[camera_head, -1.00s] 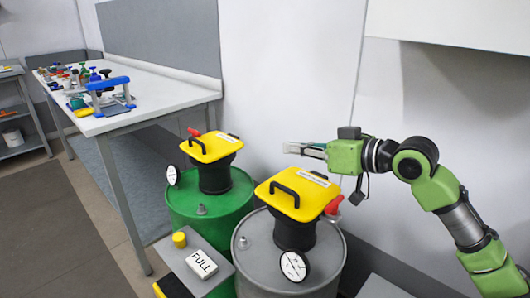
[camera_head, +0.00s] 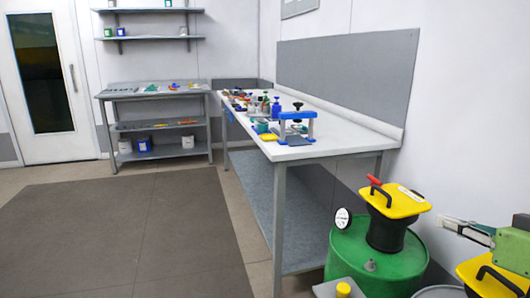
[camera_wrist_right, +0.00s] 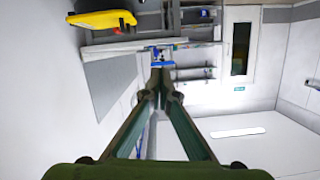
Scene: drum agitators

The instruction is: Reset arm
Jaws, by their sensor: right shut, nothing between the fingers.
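My right gripper (camera_head: 441,220) comes in at the right edge of the head view, its green arm mostly cut off by the frame. It is shut and empty, held in the air above the drums. In the right wrist view its two long fingers meet at the tips (camera_wrist_right: 158,84) with nothing between them. The green drum (camera_head: 345,262) carries a black funnel with a yellow lid (camera_head: 394,200), and a white gauge (camera_head: 343,218) is beside it. A second yellow lid (camera_head: 490,277) shows partly at the bottom right, below the gripper. My left gripper is not in view.
A long white workbench (camera_head: 330,140) with a blue-framed tool (camera_head: 297,124) and several small items stands along the wall. A grey shelf table (camera_head: 152,91) is at the back, next to a door (camera_head: 42,85). The floor mat (camera_head: 120,235) at left is clear.

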